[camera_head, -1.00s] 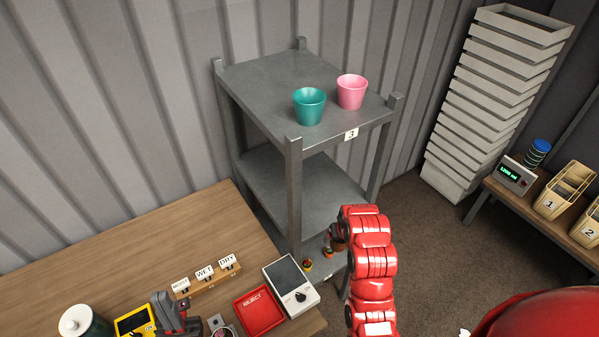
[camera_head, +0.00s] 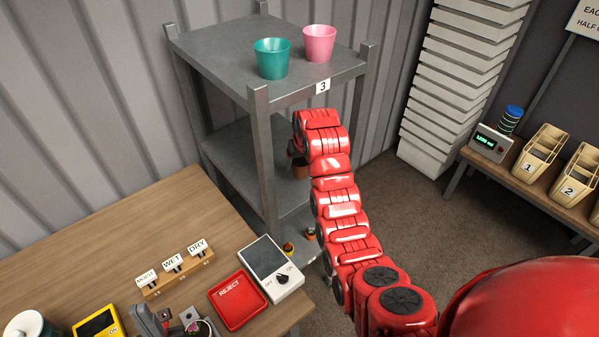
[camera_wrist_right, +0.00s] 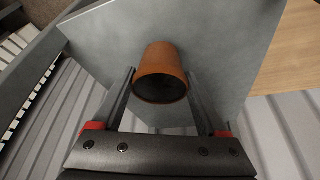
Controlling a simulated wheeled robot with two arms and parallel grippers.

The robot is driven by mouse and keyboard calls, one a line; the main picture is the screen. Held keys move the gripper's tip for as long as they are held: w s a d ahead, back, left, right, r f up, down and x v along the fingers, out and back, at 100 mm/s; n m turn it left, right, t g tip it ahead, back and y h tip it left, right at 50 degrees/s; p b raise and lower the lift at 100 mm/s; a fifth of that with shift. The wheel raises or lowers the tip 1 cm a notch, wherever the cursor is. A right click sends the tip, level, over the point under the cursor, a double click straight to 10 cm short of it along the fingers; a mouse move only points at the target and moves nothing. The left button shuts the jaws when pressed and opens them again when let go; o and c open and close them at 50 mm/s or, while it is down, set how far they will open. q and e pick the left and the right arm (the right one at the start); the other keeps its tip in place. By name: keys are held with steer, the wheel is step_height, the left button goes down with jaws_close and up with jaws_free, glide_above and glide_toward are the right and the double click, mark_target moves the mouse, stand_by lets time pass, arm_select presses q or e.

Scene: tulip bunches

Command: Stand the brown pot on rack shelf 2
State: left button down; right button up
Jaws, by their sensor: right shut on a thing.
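The brown pot (camera_wrist_right: 160,60) is between the fingers of my right gripper (camera_wrist_right: 160,80) in the right wrist view, its dark opening facing the camera. In the head view only a bit of the pot (camera_head: 301,171) shows under my red right wrist, by the open side of the rack's middle shelf (camera_head: 245,160). A grey shelf surface lies beyond the pot in the wrist view; I cannot tell whether they touch. The rack's top shelf (camera_head: 225,60) carries the label 3.
A teal pot (camera_head: 272,58) and a pink pot (camera_head: 319,43) stand on the top shelf. A rack post (camera_head: 264,160) stands left of my right wrist. Small potted plants (camera_head: 288,249) are low in the rack.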

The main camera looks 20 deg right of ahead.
mark_target(300, 169)
steer(key=shift+w+r, duration=0.15)
steer(key=shift+w, duration=0.1)
steer(key=shift+w+p, duration=0.15)
steer(key=shift+p, duration=0.2)
step_height(300, 169, down, 3)
steer(key=shift+r+p, duration=0.1)
steer(key=shift+p, duration=0.8)
steer(key=shift+f, duration=0.45)
steer(key=shift+f, duration=0.1)
